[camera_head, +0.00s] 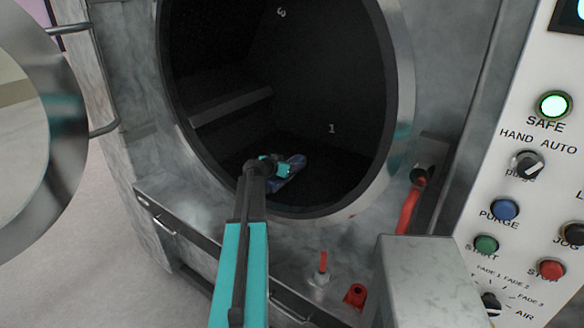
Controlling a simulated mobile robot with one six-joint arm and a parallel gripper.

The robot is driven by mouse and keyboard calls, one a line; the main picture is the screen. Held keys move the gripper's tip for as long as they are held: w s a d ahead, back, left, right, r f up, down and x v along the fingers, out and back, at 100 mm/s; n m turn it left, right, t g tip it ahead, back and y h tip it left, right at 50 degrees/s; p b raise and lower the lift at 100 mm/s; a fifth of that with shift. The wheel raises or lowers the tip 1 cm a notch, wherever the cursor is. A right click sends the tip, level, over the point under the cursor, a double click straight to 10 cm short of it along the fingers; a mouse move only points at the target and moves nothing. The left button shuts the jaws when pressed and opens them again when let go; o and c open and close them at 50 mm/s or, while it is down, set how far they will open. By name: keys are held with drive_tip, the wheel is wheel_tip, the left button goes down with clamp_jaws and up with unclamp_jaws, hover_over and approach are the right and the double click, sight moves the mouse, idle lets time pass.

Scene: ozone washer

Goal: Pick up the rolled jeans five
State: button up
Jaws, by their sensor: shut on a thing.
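The rolled jeans (292,172), a small dark blue roll, are inside the dark washer drum (340,160), low and near the front of the opening. My gripper (283,169) reaches through the round opening and is shut on the roll. The roll sticks out to the upper right and lower left of the jaws. The fingertips are partly hidden by the dark wrist and the roll. Whether the roll still touches the drum floor cannot be told.
The metal rim (402,100) of the opening surrounds my arm. The round door (40,160) stands open at the left. A control panel (520,190) with buttons and a lit green lamp is at the right. A red handle (410,205) sits beside the rim.

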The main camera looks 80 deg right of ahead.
sight(275, 182)
drive_tip(key=shift+r+b, duration=0.4)
drive_tip(key=shift+r, duration=0.3)
drive_tip(key=w+a+b, duration=0.2)
drive_tip(key=a, duration=0.2)
drive_tip(key=w+a+r+b, duration=0.1)
drive_tip(key=w+a+b, duration=0.1)
drive_tip(key=a, duration=0.3)
drive_tip(key=w+a+r+b, duration=0.1)
drive_tip(key=w+a+b, duration=0.1)
drive_tip(key=a, duration=0.3)
drive_tip(key=shift+w+r, duration=0.25)
drive_tip(key=shift+w, duration=0.65)
